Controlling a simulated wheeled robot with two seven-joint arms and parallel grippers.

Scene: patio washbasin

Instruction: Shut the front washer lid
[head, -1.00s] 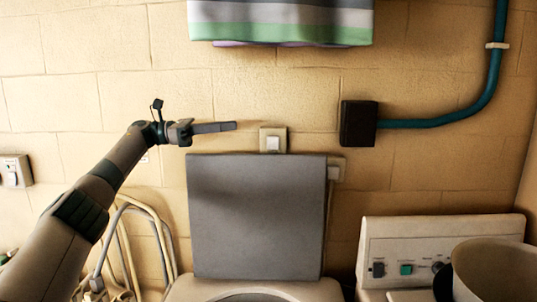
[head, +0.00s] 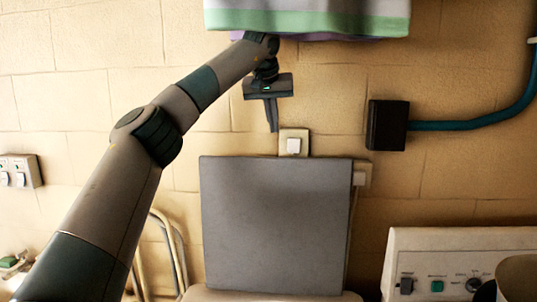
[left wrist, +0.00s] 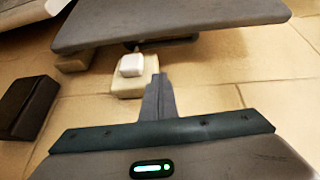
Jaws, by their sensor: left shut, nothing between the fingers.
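The grey washer lid (head: 277,225) stands upright, open, against the wall in the head view. In the left wrist view the lid (left wrist: 170,22) spans the top of the picture. My left gripper (head: 273,130) is above the lid's top edge, left of the wall switch, pointing down with its fingers shut and empty. Its shut fingers (left wrist: 158,82) also show in the left wrist view, apart from the lid. Only a strip of the washer body (head: 270,296) shows below the lid. My right gripper is not in view.
A wall switch (head: 294,143) sits just above the lid. A black box (head: 387,125) with a teal pipe is on the wall to the right. Striped cloth (head: 310,18) hangs above. A second machine's control panel (head: 440,265) and a pot (head: 518,278) are at lower right.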

